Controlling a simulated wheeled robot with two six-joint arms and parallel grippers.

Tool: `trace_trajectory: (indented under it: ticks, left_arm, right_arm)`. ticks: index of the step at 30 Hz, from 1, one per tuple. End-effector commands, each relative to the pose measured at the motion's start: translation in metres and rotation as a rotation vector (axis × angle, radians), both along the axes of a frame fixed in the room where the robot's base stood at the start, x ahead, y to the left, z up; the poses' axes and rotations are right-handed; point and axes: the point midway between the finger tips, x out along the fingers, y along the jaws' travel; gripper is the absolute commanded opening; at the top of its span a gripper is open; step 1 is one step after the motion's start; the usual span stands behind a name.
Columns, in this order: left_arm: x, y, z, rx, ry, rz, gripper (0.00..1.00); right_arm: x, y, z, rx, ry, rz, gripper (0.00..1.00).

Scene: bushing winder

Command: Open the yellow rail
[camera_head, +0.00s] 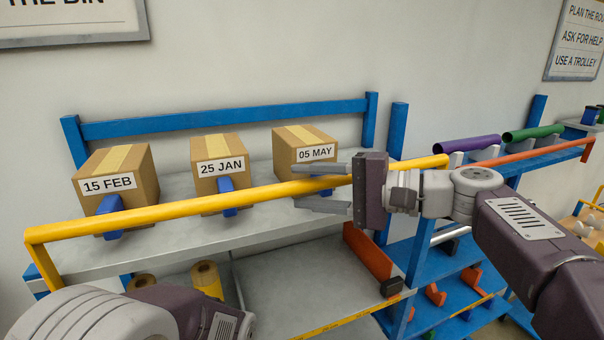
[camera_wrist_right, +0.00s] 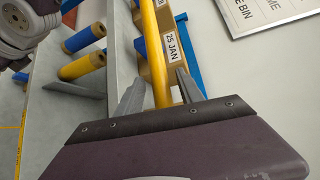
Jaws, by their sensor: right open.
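The yellow rail (camera_head: 240,200) runs across the front of the shelf, in front of three boxes, and its left end bends down. My right gripper (camera_head: 322,187) is open at the rail's right part, with one finger above the rail and one below it. In the right wrist view the rail (camera_wrist_right: 153,45) passes between the two fingers of the right gripper (camera_wrist_right: 157,90). I cannot tell whether the fingers touch it. My left arm shows at the bottom left of the head view, but its gripper fingers are not in view.
Boxes labelled 15 FEB (camera_head: 125,165), 25 JAN (camera_head: 218,147) and 05 MAY (camera_head: 292,143) stand on the grey shelf (camera_head: 180,250) behind the rail. A blue rack (camera_head: 440,275) with purple (camera_head: 467,144) and green (camera_head: 533,134) rolls stands at the right, with an orange rail (camera_head: 530,153).

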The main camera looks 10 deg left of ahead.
Motion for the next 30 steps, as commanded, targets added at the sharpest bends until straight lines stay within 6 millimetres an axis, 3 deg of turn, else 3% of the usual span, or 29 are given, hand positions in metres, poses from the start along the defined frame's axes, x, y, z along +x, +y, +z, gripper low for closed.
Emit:
trace_trajectory:
  ticks: [4,11,16,17,30]
  left_arm:
    - [-0.0001,0.0,0.0079,0.0,0.0,0.0,0.36]
    - [-0.0002,0.0,0.0069,0.0,0.001,0.0,0.36]
    - [-0.0002,0.0,0.0068,0.0,0.0,0.0,0.36]
    - [-0.0002,0.0,0.0068,0.0,0.0,0.0,0.36]
    - [-0.0001,0.0,0.0069,0.0,0.0,0.0,0.36]
  right_arm:
    - [0.002,0.0129,-0.0008,-0.001,0.001,0.001,0.44]
    - [0.0026,0.014,-0.0027,-0.001,-0.001,-0.001,0.44]
    - [0.0026,0.0138,-0.0026,0.0,0.0,-0.001,0.02]
    - [0.0028,0.0138,-0.0027,-0.001,0.0,-0.002,0.0]
    - [0.0029,0.0137,-0.0028,-0.001,0.0,-0.002,0.0]
